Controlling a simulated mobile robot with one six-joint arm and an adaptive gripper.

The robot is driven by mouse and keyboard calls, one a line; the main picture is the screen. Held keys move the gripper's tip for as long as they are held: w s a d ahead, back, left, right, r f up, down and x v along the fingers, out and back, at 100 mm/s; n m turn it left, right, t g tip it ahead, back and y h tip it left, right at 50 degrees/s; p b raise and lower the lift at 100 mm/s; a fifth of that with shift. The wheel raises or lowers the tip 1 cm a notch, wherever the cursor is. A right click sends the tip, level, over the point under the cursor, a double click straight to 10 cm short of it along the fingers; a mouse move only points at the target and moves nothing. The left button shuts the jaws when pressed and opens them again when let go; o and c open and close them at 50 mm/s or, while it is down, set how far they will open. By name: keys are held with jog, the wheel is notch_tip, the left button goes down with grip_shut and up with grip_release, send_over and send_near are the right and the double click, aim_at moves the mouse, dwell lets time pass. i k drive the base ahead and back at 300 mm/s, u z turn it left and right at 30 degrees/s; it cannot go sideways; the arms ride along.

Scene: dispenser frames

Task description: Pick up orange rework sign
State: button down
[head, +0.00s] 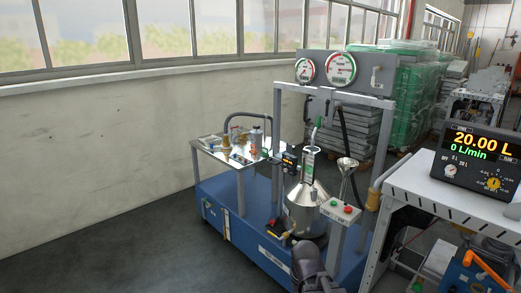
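I cannot make out a sign that is clearly the orange rework sign. A small orange-red patch (253,152) shows among small items on the side table of the blue cart, too small to identify. A grey rounded part, likely a link of my arm, rises from the bottom edge in front of the cart. A small black and yellow shape beside it may be my gripper or part of the cart; its fingers cannot be made out.
The blue cart (213,214) carries a metal flask (302,213), a funnel (347,166), a button box (341,211) and gauges (341,68) on a frame. At right stands a white bench (440,195) with a display unit (478,160). An orange handle (490,268) shows lower right. Floor at lower left is clear.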

aim_at(253, 148)
jog(key=u, duration=0.1)
jog(key=i, duration=0.65)
jog(key=u, duration=0.55)
jog(key=i, duration=0.8)
jog(key=u, duration=0.3)
jog(key=i, duration=1.8)
jog(key=z, duration=0.45)
